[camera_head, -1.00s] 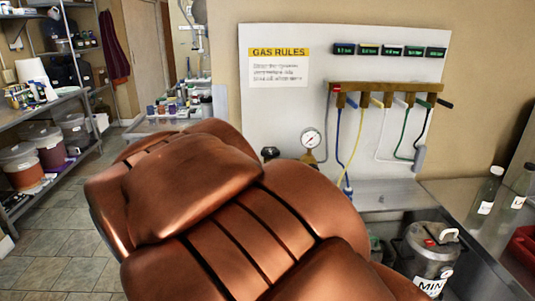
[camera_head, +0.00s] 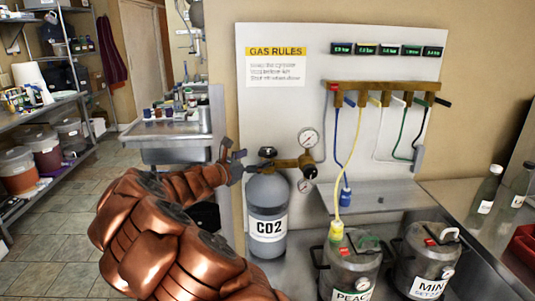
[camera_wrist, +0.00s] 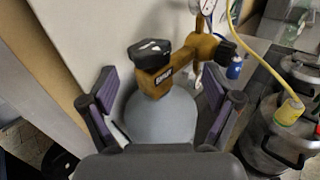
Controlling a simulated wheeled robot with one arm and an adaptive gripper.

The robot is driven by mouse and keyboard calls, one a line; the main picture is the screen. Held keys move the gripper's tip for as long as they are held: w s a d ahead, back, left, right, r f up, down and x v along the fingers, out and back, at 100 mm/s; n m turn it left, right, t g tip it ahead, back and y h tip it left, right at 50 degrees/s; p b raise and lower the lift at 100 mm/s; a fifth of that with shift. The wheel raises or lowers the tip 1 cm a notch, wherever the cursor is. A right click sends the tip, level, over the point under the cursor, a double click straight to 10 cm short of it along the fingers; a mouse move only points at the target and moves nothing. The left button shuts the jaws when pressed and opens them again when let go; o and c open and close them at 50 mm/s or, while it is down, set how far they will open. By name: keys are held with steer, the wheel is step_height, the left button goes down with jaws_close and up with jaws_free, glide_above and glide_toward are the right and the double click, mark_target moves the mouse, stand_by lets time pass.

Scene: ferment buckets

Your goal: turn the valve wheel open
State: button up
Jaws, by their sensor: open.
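The valve wheel (camera_head: 267,152) is a small dark knob on top of a grey gas cylinder (camera_head: 267,195) labelled CO2. A brass regulator (camera_head: 290,164) with round gauges sits beside it. In the wrist view the black wheel (camera_wrist: 150,53) stands upper centre on its brass body, above the cylinder's rounded grey shoulder (camera_wrist: 162,115). My gripper (camera_head: 232,155) is just left of the wheel in the head view. In the wrist view its two purple-padded fingers (camera_wrist: 160,100) are spread wide with nothing between them touching. The wheel is apart from both fingers.
Metal kegs (camera_head: 350,265) stand right of the cylinder, with yellow (camera_head: 340,160) and blue hoses hanging from a brass manifold (camera_head: 385,93). A white wall panel (camera_head: 290,110) is close behind. A sink unit (camera_head: 172,150) stands at back left; the tiled floor at left is clear.

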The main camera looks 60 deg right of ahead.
mark_target(262, 154)
steer(key=shift+w+d+f+n, duration=0.4)
steer(key=shift+w+d+n, duration=0.1)
steer(key=shift+w, duration=0.1)
steer(key=shift+s+d+p, duration=0.25)
steer(key=shift+d+p, duration=0.2)
steer(key=shift+d, duration=1.4)
steer(key=shift+s+d+p, duration=0.2)
steer(key=shift+d+p, duration=0.2)
steer(key=shift+d, duration=1.45)
steer(key=c, duration=1.2)
steer(key=shift+o, duration=0.2)
steer(key=shift+t, duration=0.3)
